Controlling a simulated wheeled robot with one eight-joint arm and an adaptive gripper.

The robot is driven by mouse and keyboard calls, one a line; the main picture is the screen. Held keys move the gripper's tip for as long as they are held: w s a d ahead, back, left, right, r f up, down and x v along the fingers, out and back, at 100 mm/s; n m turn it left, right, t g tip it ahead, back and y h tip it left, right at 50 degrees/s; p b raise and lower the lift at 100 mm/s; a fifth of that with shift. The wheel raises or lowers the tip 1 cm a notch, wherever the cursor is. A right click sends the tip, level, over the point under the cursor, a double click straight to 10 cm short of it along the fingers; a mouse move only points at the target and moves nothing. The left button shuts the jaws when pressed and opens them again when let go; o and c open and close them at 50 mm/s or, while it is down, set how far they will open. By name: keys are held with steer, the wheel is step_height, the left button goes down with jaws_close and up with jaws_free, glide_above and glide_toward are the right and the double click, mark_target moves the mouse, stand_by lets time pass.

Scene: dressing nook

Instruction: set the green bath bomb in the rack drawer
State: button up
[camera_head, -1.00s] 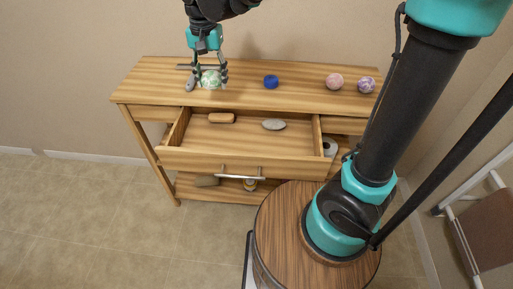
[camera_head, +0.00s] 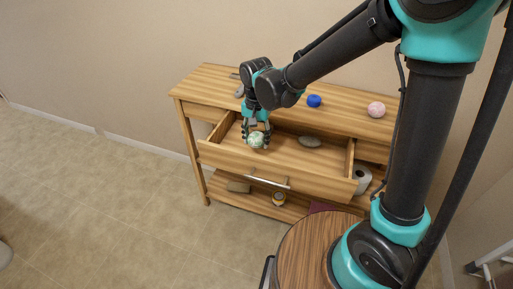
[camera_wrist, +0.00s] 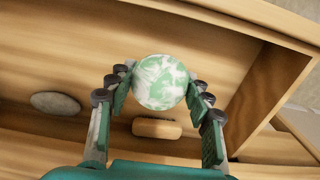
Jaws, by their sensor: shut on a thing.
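The green bath bomb (camera_head: 256,140) is a ball marbled green and white. My gripper (camera_head: 256,133) is shut on it from above, at the left part of the open rack drawer (camera_head: 215,155). In the wrist view the bath bomb (camera_wrist: 160,82) sits between the fingertips, with the drawer's wooden floor behind it. I cannot tell whether it touches the floor. A grey oval stone (camera_head: 310,141) lies in the drawer. A tan bar (camera_wrist: 157,128) lies there too, hidden by my gripper in the head view.
On the rack top (camera_head: 345,115) are a blue item (camera_head: 314,101), a pink ball (camera_head: 376,109) and a grey object (camera_head: 239,91). The lower shelf holds a brown box (camera_head: 238,186), a jar (camera_head: 278,198) and a white roll (camera_head: 362,178). The drawer's middle has bare floor.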

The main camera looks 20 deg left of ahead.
mark_target(256, 147)
steer(key=shift+f, duration=2.2)
steer(key=o, duration=1.2)
steer(key=shift+f, duration=0.1)
step_height(256, 147, up, 12)
steer(key=shift+r, duration=0.15)
